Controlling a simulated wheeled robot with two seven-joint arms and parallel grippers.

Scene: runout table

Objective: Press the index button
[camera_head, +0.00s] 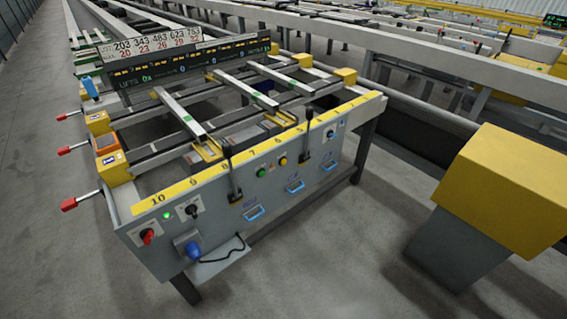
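The runout table (226,207) stands left of centre, with a grey front panel under a yellow numbered strip. A green button (262,171) and a yellow button (283,160) sit side by side on the panel's middle. A red knob (147,236), a small lit green lamp (167,215) and a black knob (191,209) are at its left end. The labels are too small to read, so I cannot tell which control is the index button. Neither of my grippers is in view.
Two black levers (233,180) (306,142) stick up in front of the panel. Red-handled levers (82,200) jut out on the left. A blue plug-like part (193,250) hangs low. A yellow-topped box (503,185) stands at right. Floor (330,255) before the panel is clear.

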